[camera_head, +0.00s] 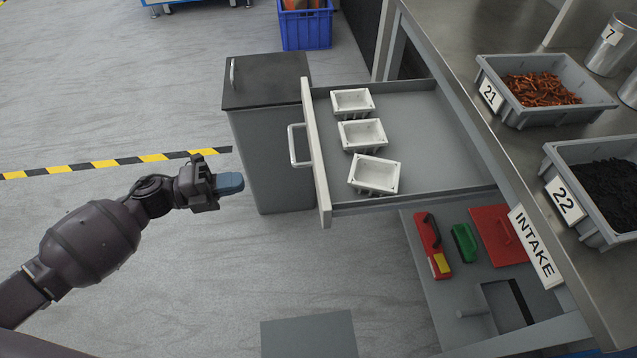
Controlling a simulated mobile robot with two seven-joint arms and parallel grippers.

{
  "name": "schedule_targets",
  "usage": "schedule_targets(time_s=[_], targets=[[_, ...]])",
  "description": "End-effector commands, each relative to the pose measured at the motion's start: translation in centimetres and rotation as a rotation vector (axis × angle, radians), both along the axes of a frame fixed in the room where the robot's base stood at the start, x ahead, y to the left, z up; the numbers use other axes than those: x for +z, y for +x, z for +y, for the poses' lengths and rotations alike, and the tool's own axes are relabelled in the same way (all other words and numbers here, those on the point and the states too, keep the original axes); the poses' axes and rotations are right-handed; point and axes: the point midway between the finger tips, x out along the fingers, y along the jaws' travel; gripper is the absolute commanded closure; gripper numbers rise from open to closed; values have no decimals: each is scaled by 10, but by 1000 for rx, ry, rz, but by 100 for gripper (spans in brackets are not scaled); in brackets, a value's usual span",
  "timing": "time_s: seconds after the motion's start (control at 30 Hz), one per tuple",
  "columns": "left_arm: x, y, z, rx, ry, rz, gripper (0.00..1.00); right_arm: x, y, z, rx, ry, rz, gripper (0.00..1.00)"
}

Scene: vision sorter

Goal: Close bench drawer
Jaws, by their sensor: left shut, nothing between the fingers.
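The bench drawer (436,138) stands pulled out from under the steel bench (460,45), its front panel (318,165) facing left. A pale bar handle (294,146) sticks out from that front. Several small white trays lie in the drawer in a row, one of them nearest me (375,174). My left gripper (240,183) has blue fingertips and is shut and empty. It is left of the drawer front and handle in the picture, apart from both, in front of a grey cabinet. My right gripper does not show.
The grey cabinet (275,165) with a dark top stands just behind the handle. Grey bins of orange (560,119) and black parts (600,230) stand on the bench. A lower shelf (440,310) holds red and green items. A blue crate (305,30) is behind. Floor at left is clear.

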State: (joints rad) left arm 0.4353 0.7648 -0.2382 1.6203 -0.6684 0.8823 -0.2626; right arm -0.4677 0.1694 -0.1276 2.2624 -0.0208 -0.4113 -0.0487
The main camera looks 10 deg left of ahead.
Motion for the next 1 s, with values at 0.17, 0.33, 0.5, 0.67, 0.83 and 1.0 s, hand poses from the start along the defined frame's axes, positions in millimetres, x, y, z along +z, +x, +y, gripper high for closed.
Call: schedule_targets(time_s=[0.17, 0.33, 0.5, 0.67, 0.83, 1.0], targets=[[-11, 5, 1, -61, 39, -25, 100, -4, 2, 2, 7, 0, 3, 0], [-8, 10, -13, -63, 39, -32, 100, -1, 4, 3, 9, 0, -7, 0], [-8, 18, -40, -64, 37, -30, 100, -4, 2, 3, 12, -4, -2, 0], [-9, 27, -67, -62, 37, -29, 100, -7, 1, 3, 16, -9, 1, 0], [-9, 36, -95, -62, 36, -28, 100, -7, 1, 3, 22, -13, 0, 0], [-9, 43, -117, -61, 36, -27, 100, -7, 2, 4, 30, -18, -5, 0]])
